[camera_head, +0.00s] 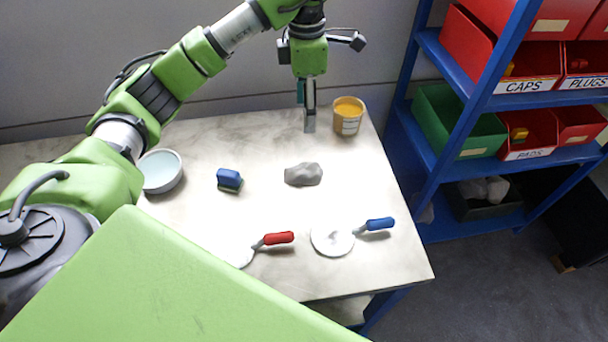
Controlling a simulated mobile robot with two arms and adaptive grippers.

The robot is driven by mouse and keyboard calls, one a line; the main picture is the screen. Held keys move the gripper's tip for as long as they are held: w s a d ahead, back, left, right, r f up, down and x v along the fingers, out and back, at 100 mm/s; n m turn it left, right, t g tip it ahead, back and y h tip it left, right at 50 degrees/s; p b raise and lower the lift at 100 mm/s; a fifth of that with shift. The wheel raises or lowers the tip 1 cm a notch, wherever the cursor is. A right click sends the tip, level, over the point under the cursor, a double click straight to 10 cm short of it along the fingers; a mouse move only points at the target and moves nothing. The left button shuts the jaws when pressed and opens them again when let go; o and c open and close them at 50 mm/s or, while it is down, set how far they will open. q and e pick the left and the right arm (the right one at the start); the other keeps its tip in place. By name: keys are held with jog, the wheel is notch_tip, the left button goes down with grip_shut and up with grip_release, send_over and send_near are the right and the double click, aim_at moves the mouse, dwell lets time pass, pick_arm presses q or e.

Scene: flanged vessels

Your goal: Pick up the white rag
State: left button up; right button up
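A crumpled light-grey, rag-like lump (304,174) lies near the middle of the table; its colour is grey rather than clear white. A whitish crumpled bundle (485,189) lies in a dark bin on the lowest visible shelf at the right. My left gripper (309,122) points down over the back of the table, behind the grey lump and left of the yellow pot, apart from the lump. I see its fingers edge-on, so their opening is hidden. No object shows between them. My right gripper is out of view.
On the table (225,140) stand a yellow-filled pot (347,117), a pale bowl (161,171) and a blue brush or sponge (229,179). Red-handled (278,238) and blue-handled (378,224) tools lie at white round patches. A blue shelf rack (429,192) with bins stands right.

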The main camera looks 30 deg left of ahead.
pick_arm(q)
jog(key=b, duration=0.6)
send_over(304, 168)
notch_tip(304, 168, down, 7)
notch_tip(304, 168, down, 9)
jog(key=shift+d+r+p, duration=0.15)
jog(key=shift+r+p, duration=0.05)
jog(key=shift+p, duration=0.4)
notch_tip(304, 168, down, 5)
jog(key=shift+s+r+p, duration=0.1)
jog(key=shift+r+p, duration=0.05)
jog(key=shift+p, duration=0.95)
jog(key=shift+f, duration=0.45)
jog(key=c, duration=1.2)
